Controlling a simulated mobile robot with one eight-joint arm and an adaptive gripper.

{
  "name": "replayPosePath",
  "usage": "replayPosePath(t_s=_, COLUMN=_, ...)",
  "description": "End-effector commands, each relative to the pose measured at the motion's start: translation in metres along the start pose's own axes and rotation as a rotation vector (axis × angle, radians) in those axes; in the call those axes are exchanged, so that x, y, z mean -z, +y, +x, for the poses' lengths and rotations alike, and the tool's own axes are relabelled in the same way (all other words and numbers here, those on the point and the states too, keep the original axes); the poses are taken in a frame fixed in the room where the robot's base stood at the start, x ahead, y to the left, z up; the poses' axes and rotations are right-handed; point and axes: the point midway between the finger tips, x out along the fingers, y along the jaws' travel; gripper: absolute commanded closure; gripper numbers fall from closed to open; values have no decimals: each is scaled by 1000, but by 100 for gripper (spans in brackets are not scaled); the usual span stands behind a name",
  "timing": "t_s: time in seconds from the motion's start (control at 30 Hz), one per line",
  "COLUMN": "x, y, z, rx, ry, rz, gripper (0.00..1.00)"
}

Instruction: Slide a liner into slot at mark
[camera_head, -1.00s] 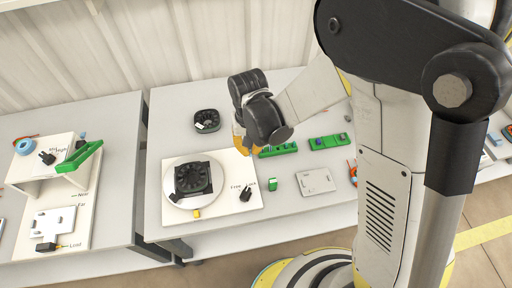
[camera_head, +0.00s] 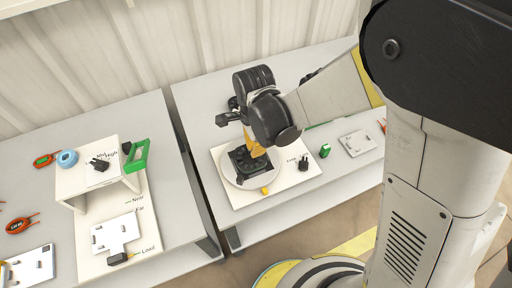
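A dark slotted part (camera_head: 240,166) sits on a white round turntable (camera_head: 229,178) on a white board, in the middle of the head view. A small yellow block (camera_head: 265,190) is at the turntable's front edge. My gripper (camera_head: 258,153) has orange fingers pointing down, over or at the right side of the slotted part. Whether it touches the part is unclear. The finger gap is too small to see, so I cannot tell what it holds. I cannot make out a liner. My wrist hides the back of the slotted part.
A black switch (camera_head: 303,163) and a green block (camera_head: 325,150) are right of the turntable, with a white plate (camera_head: 357,144) farther right. On the left table (camera_head: 50,155) are a white stand (camera_head: 98,192), a green bracket (camera_head: 138,156) and a blue ring (camera_head: 67,158). A gap separates the tables.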

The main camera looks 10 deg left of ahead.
Motion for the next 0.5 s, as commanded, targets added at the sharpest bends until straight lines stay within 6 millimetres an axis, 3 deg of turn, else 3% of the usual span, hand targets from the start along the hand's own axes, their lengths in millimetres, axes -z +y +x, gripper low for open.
replayPosePath(t_s=0.5, x=0, y=0, z=43, rx=0, ry=0, rz=0, gripper=100)
